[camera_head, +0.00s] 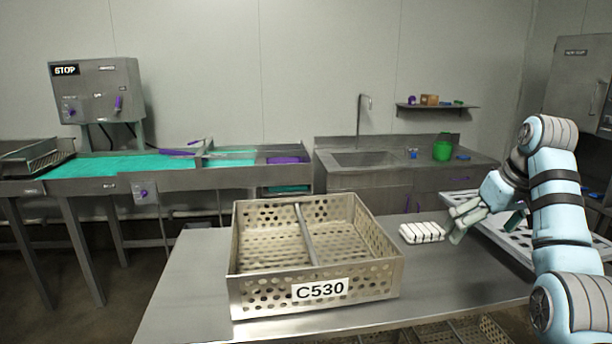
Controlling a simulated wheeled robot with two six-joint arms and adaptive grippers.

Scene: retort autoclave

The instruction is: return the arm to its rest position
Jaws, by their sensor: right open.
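My right arm comes in from the right, bent at the elbow. Its gripper (462,222) is open and low over the right part of the metal table (195,285). A white slatted piece (422,232) lies on the table just left of the fingertips. I cannot tell whether the fingers touch it. No object shows between the fingers. My left arm and gripper are not in view.
A perforated metal crate (245,290) labelled C530, with a divider, stands on the table's middle. A perforated tray (500,238) lies under and behind my right gripper. A sink counter (350,160) and a conveyor with green belt (110,166) stand behind.

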